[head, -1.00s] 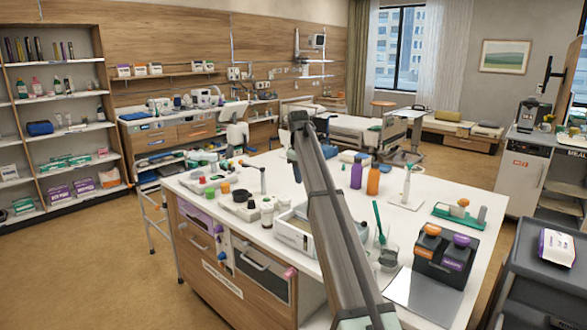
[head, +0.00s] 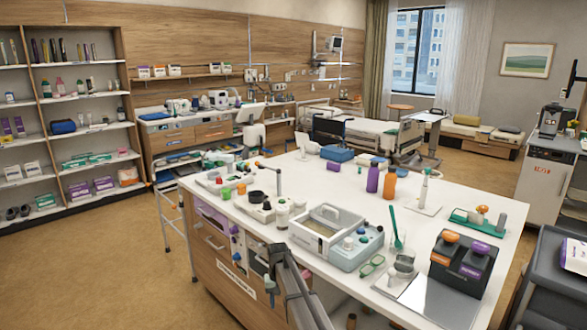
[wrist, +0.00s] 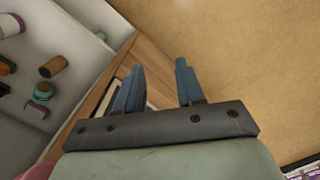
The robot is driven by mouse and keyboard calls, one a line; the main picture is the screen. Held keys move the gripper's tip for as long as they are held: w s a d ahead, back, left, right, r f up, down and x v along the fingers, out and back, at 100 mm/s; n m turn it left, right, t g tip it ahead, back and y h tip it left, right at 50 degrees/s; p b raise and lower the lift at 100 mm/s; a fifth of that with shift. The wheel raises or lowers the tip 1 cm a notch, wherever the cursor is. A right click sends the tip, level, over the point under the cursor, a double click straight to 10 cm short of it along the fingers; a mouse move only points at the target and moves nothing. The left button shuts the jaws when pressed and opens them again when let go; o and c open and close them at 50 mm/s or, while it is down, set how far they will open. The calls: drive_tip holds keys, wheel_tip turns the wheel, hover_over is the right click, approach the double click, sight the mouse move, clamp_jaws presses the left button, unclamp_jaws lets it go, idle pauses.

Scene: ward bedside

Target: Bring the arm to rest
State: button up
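My arm shows at the bottom of the head view, low against the front of the white-topped counter (head: 440,215). I cannot make out the fingers of my gripper in that view. In the wrist view my gripper (wrist: 158,66) has its two blue-grey fingers well apart. Nothing is between them. Behind the fingers are a wooden cabinet side (wrist: 150,60) and the tan floor (wrist: 240,70). I cannot tell from these frames whether the arm is still moving.
The counter top holds a grey-white device (head: 345,250), purple (head: 373,180) and orange (head: 389,185) bottles, and a black box with orange and purple knobs (head: 462,265). In the wrist view, small items, including a brown cylinder (wrist: 53,67), lie at the left. Floor at the left is clear.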

drive_tip(key=s+d+f+g, duration=0.1)
drive_tip(key=s+d+f, duration=0.4)
drive_tip(key=s+f, duration=0.35)
drive_tip(key=s+d+f+m+g, duration=0.1)
drive_tip(key=s+d+f, duration=0.4)
drive_tip(key=s+f, duration=0.3)
drive_tip(key=s+d+f+g, duration=0.1)
drive_tip(key=s+d+f, duration=0.45)
drive_tip(key=s, duration=0.45)
drive_tip(key=s+d+f+g, duration=0.1)
drive_tip(key=s+d+f, duration=0.2)
drive_tip(key=s, duration=1.2)
drive_tip(key=s+d+f+m+g, duration=0.1)
drive_tip(key=s+d+f+g, duration=0.1)
drive_tip(key=s, duration=1.4)
drive_tip(key=shift+s+d+f, duration=0.3)
drive_tip(key=shift+d+f, duration=0.5)
drive_tip(key=shift+d, duration=0.15)
